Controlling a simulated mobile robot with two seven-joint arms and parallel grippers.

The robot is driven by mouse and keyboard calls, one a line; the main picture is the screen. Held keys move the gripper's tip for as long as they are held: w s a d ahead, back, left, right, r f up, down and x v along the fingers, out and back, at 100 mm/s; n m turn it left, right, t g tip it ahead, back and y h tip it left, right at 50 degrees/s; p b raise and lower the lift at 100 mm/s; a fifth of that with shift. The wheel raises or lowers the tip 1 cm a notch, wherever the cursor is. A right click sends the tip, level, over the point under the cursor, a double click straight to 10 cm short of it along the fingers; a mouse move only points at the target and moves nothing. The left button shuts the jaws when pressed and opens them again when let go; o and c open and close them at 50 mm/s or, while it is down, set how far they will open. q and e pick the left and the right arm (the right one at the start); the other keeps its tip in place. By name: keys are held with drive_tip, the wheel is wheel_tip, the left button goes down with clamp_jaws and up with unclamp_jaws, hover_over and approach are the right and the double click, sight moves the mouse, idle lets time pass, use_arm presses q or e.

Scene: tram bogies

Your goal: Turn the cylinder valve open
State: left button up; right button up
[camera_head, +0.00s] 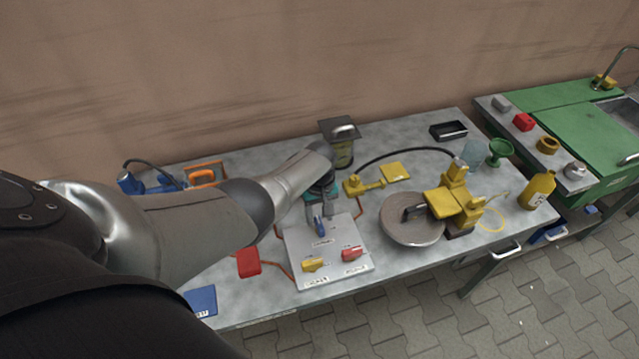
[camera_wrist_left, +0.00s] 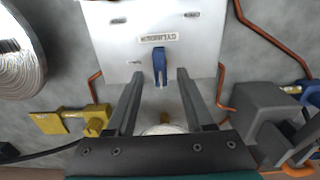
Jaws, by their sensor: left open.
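The blue cylinder valve handle (camera_head: 319,228) is on the light grey panel (camera_head: 300,240), above a label reading CYLINDER. In the left wrist view the blue handle (camera_wrist_left: 160,62) stands upright in the picture, its lower end lying between my left fingertips. My left gripper (camera_head: 318,214) is open above the panel's upper part, and in the left wrist view (camera_wrist_left: 160,76) a gap shows on each side of the handle. I cannot tell whether the fingertips reach down to its depth. My right gripper is not in view.
A yellow handle (camera_head: 312,265) and a red handle (camera_head: 350,254) sit lower on the panel. Copper pipes (camera_wrist_left: 223,65) run along its sides. A red box (camera_head: 248,262) lies left.

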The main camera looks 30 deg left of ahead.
sight(320, 224)
use_arm(q)
wheel_tip(320, 224, up, 12)
drive_tip(key=p, duration=0.5)
drive_tip(key=shift+r, duration=0.25)
